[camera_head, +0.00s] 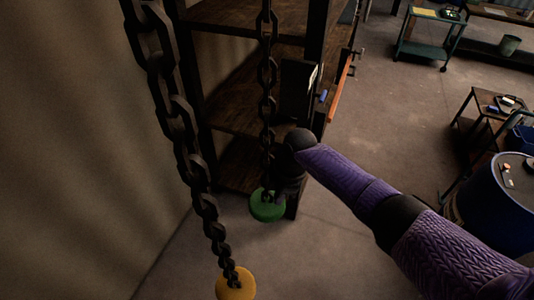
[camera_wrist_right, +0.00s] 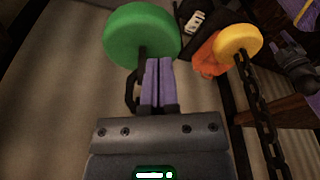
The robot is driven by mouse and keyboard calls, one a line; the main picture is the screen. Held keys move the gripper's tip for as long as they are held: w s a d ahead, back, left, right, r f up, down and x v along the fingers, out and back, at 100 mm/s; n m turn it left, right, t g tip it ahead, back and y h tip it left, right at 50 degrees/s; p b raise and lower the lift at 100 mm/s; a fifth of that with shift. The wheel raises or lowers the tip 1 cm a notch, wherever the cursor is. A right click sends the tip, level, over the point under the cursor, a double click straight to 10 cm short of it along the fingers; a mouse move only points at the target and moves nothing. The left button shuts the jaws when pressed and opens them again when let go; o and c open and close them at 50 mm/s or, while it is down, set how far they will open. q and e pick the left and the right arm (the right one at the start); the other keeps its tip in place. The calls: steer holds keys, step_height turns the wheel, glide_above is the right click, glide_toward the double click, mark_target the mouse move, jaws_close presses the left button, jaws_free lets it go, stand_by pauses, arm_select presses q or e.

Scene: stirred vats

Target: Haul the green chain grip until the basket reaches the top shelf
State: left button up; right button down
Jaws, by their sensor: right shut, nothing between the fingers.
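The green grip (camera_head: 267,206) is a round disc at the lower end of a dark chain (camera_head: 267,104), in front of the shelf unit. It also shows in the right wrist view (camera_wrist_right: 142,36), just beyond my fingers. My right gripper (camera_wrist_right: 157,66) is shut with nothing between its fingers. The fingers look close to the green grip and chain; I cannot tell whether they touch. In the head view my wrist mostly hides that gripper. The wooden shelves (camera_head: 238,108) stand behind the chain. I see no basket. My left gripper is not in view.
A yellow grip (camera_head: 236,284) hangs on a second chain (camera_head: 184,140) nearer to me at left. A wall is at left. At right are a blue drum (camera_head: 492,205), a small table (camera_head: 484,104) and a green cart (camera_head: 428,38). The floor between is clear.

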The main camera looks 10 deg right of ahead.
mark_target(277, 208)
steer(key=shift+f+b, duration=1.4)
steer(key=shift+f, duration=0.2)
step_height(277, 208, up, 4)
steer(key=p, duration=0.3)
steer(key=shift+f, duration=0.4)
steer(key=shift+r, duration=2.55)
